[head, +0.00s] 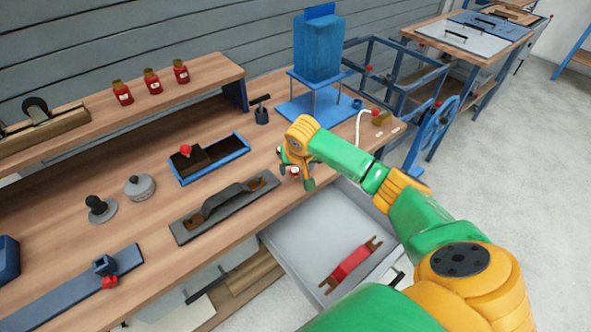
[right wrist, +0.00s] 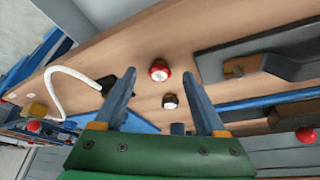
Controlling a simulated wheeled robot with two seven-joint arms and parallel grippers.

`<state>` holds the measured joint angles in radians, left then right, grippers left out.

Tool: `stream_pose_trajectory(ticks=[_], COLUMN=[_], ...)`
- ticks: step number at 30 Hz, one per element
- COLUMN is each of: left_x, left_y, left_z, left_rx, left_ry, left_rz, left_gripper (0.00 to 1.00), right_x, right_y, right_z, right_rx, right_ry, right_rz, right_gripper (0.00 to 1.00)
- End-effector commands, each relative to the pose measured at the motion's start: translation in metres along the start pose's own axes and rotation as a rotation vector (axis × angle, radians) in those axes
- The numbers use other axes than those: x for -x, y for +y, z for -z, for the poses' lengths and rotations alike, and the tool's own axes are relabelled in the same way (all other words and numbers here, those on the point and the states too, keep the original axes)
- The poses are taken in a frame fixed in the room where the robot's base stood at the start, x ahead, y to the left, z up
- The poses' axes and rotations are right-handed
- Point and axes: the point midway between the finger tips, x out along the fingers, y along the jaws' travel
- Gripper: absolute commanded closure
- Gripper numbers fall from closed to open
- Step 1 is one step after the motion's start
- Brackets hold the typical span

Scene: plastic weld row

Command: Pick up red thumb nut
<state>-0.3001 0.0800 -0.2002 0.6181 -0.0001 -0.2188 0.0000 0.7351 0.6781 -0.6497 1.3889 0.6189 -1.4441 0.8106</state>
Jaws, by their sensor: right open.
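The red thumb nut (right wrist: 158,72) has a red ring and a pale top, and it sits on the wooden bench in the right wrist view. In the head view a small red part of it (head: 295,170) shows beside my right gripper (head: 297,177). That gripper is open and points down over the bench near its front edge. In the right wrist view the nut appears between the two fingertips (right wrist: 161,74), with a visible gap on each side. Whether the fingertips are level with it cannot be told. My left gripper is out of view.
A dark round piece (right wrist: 170,101) lies close to the nut. A long grey tool (head: 222,205) and a blue tray (head: 240,145) lie to the left. A blue stand (head: 320,60) is behind. An open drawer (head: 300,255) holding a red wrench (head: 350,266) juts out below.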

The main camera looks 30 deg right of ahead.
Motion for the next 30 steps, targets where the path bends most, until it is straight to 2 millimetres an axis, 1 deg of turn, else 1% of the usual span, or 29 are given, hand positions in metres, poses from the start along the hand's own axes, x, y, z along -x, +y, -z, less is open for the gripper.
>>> stream_pose_trajectory(ticks=[1, 3, 9, 11, 12, 14, 15, 17, 18, 26, 28, 30], left_x=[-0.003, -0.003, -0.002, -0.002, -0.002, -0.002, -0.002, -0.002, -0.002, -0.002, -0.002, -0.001], left_y=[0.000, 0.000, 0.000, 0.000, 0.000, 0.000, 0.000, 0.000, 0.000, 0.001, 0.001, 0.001], left_z=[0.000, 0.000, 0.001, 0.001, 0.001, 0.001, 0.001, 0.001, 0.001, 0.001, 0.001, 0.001], left_rx=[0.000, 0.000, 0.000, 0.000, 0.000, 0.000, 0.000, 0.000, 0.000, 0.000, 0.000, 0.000], left_ry=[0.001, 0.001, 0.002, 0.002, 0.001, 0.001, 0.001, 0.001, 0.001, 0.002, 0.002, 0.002], left_rz=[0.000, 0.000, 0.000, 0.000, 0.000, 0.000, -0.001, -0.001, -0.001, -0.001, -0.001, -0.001], left_gripper=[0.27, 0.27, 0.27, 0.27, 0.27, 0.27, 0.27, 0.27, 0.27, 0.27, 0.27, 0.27], right_x=[-0.009, -0.014, -0.015, -0.015, -0.014, -0.014, -0.014, -0.014, -0.014, -0.013, -0.009, -0.001], right_y=[0.000, 0.001, 0.001, 0.001, 0.001, 0.001, 0.001, 0.001, 0.001, 0.000, 0.000, 0.000], right_z=[-0.001, -0.001, 0.000, 0.000, 0.000, 0.000, 0.000, 0.000, 0.000, 0.000, 0.002, 0.006], right_rx=[-0.001, -0.001, 0.001, 0.001, 0.002, 0.002, 0.002, 0.002, 0.002, 0.002, 0.002, 0.002], right_ry=[-0.002, 0.000, 0.002, 0.002, 0.002, 0.002, 0.002, 0.002, 0.002, 0.002, 0.003, 0.005], right_rz=[-0.001, -0.001, 0.000, 0.000, 0.000, 0.000, 0.000, 0.000, 0.000, 0.000, 0.001, 0.002], right_gripper=[0.27, 0.27, 0.27, 0.43, 0.54, 0.70, 0.81, 0.97, 1.00, 1.00, 1.00, 1.00])
